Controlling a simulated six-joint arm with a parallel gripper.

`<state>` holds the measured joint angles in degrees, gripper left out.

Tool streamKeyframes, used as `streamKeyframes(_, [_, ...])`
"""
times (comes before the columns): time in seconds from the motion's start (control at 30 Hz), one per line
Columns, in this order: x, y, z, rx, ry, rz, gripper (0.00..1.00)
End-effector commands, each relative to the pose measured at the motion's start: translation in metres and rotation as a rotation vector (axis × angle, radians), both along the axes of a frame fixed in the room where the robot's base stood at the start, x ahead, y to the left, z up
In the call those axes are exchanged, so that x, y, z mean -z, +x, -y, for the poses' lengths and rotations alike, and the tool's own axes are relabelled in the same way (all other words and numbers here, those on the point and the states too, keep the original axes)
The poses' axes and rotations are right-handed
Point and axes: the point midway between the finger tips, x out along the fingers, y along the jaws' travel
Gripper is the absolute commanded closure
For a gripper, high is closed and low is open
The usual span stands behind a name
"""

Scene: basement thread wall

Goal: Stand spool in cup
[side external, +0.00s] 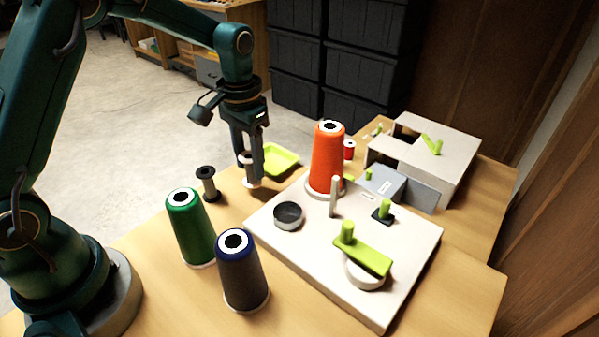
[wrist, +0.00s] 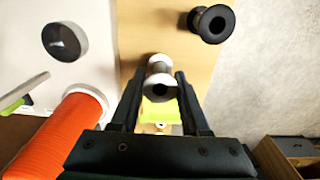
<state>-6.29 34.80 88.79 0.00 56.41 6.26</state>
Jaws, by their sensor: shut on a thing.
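My gripper (side external: 252,174) is shut on a pale spool (wrist: 159,78), with one finger on each side of it. The spool is about upright, left of the white board; I cannot tell whether its base touches the table. In the side view, the fingers partly hide the spool (side external: 246,158). A low round cup (side external: 288,216), grey with a dark inside, stands on the board's left part and looks empty. The cup also shows at the upper left of the wrist view (wrist: 65,41). My gripper is behind and left of the cup, apart from it.
A dark spool (side external: 207,184) stands left of my gripper. Green (side external: 190,228) and dark blue-topped (side external: 241,272) cones stand in front. An orange cone (side external: 327,160) and a metal post (side external: 335,197) rise near the cup. A lime tray (side external: 281,160) lies behind.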

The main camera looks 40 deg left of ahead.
Motion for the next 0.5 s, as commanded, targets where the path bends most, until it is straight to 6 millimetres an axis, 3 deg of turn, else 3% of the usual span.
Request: streamKeyframes(0.5, [-0.028, 0.0, 0.0, 0.0, 0.0, 0.002, 0.86])
